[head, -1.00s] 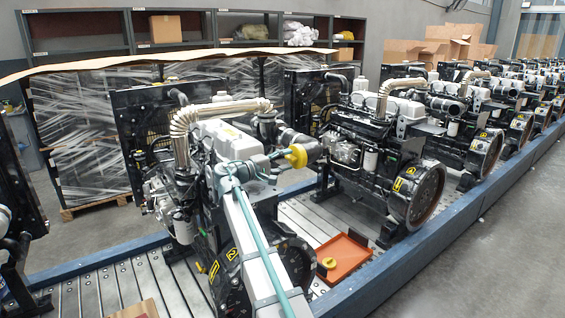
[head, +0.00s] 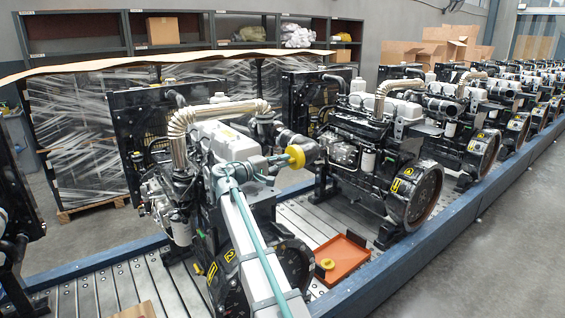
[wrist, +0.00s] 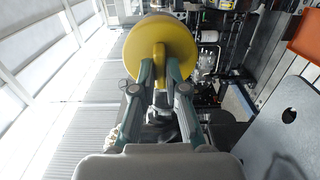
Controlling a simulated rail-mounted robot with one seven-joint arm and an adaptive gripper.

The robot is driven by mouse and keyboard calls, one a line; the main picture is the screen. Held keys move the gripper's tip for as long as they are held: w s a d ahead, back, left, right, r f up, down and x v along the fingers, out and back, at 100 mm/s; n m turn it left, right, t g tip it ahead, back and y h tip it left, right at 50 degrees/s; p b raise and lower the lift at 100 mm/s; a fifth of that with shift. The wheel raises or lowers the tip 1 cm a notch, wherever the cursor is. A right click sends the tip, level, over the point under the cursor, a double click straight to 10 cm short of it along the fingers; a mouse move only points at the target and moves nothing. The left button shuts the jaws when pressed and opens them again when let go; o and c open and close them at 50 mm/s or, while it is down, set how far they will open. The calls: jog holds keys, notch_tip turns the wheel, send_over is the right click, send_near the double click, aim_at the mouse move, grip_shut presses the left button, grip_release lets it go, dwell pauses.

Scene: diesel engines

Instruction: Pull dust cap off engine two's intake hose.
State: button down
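Engine two (head: 225,255), marked with a yellow 2, stands in the near middle of the head view. Its dark intake hose (head: 288,140) reaches right toward the yellow dust cap (head: 296,156). My gripper (head: 268,162) comes from the left to the cap. In the wrist view the round cap (wrist: 160,38) has a raised tab, and my gripper's (wrist: 159,78) fingers are closed on both sides of that tab. The cap hides the hose mouth behind it, so I cannot tell whether cap and hose are touching or apart.
An orange tray (head: 352,262) with another yellow cap (head: 327,264) lies on the slatted conveyor below. A neighbouring engine (head: 370,150) stands close on the right. The blue conveyor rail (head: 450,215) runs along the front. Shelves (head: 190,35) and wrapped stacks stand behind.

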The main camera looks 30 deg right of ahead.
jog(key=shift+a, duration=0.25)
dwell(0.7)
jog(key=shift+s+a, duration=0.15)
jog(key=shift+a, duration=0.65)
jog(key=shift+s+a, duration=0.1)
jog(key=shift+a, duration=0.65)
notch_tip(320, 180, up, 8)
jog(key=p, duration=0.2)
jog(key=shift+p, duration=0.3)
